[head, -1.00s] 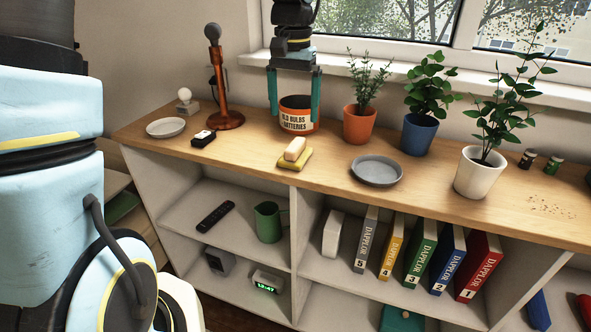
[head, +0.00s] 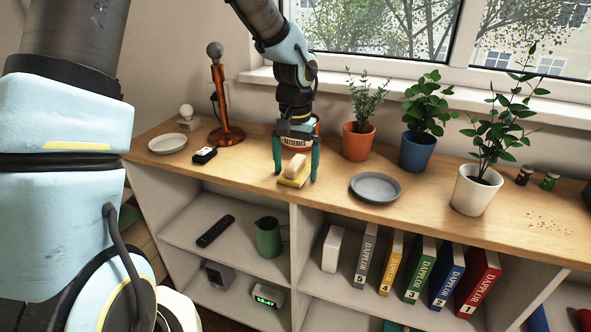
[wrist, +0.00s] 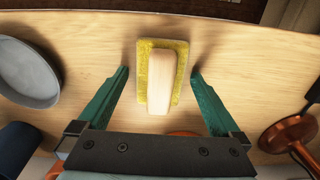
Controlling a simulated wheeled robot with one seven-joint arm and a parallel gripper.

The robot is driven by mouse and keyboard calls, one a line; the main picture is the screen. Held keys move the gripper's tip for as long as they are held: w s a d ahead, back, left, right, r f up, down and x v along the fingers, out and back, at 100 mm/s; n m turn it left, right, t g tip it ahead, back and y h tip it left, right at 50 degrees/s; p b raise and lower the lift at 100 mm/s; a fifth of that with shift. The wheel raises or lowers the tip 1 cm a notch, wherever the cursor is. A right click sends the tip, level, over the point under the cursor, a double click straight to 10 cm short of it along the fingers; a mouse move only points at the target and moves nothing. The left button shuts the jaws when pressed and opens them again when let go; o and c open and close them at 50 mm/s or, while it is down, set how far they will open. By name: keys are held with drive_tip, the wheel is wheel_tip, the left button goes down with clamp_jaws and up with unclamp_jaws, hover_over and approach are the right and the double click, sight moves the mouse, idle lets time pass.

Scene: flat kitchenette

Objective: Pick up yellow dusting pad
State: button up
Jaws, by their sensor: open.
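The yellow dusting pad (head: 290,182) lies on the wooden top of the shelf unit, near its front edge. It has a pale wooden block handle (head: 296,166) on top. My gripper (head: 295,180) is open, with one teal finger on each side of the pad in the head view. In the wrist view the pad (wrist: 144,90) lies centred between the open fingers of my gripper (wrist: 160,72), with gaps on both sides. Its handle (wrist: 161,80) points lengthwise toward the gripper's palm. Whether the fingertips touch the wooden top cannot be told.
An orange tin (head: 318,142) labelled for batteries stands just behind my gripper, partly hidden. A grey plate (head: 376,188) lies to the right and an orange-brown stand (head: 226,134) to the left. Potted plants (head: 357,142) line the back. The wood around the pad is bare.

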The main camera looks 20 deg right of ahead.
sight(296, 161)
drive_tip(key=shift+c, duration=0.2)
drive_tip(key=c, duration=1.3)
drive_tip(key=shift+r, duration=0.1)
wheel_tip(296, 161, up, 10)
drive_tip(key=shift+f+b, duration=0.1)
drive_tip(key=shift+b, duration=0.4)
